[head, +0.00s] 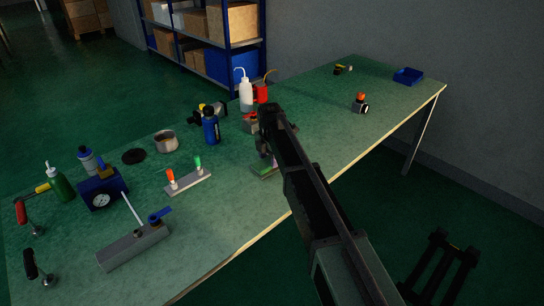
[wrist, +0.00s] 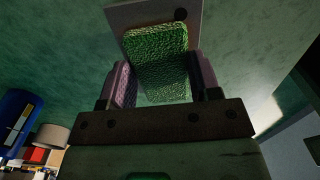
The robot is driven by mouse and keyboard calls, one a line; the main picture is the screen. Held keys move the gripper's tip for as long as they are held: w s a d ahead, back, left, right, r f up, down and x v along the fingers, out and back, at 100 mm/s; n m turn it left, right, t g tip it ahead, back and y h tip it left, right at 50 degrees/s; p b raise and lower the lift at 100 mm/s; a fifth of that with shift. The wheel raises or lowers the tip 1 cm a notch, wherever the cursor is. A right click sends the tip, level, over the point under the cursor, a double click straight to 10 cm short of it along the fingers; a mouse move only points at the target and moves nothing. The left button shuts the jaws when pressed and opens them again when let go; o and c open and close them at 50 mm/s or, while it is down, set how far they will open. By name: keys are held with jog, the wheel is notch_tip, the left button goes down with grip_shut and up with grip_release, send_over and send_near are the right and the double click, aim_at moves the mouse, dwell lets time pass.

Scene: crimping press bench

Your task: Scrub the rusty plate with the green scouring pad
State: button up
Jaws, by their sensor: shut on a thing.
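My gripper (wrist: 160,88) is shut on the green scouring pad (wrist: 158,50), with a purple-faced finger on each side of it. The pad has a rough, bumpy green surface. Behind it in the wrist view a flat grey-brown plate (wrist: 124,19) shows, with a dark round spot near its upper right. The pad covers much of the plate; whether they touch I cannot tell. In the head view my gripper (head: 265,158) is low over the near edge of the bench, and my arm hides part of that area.
On the bench (head: 225,215), a grey block with two toggle levers (head: 187,183) stands left of my gripper. The right part is mostly clear, with an orange-topped button (head: 361,102) and blue tray (head: 408,76).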

jog(key=shift+w+d, duration=0.65)
jog(key=shift+d, duration=0.15)
jog(key=shift+s+a, duration=0.6)
jog(key=shift+a, duration=0.15)
jog(key=o, duration=0.6)
jog(key=shift+r+p, duration=0.35)
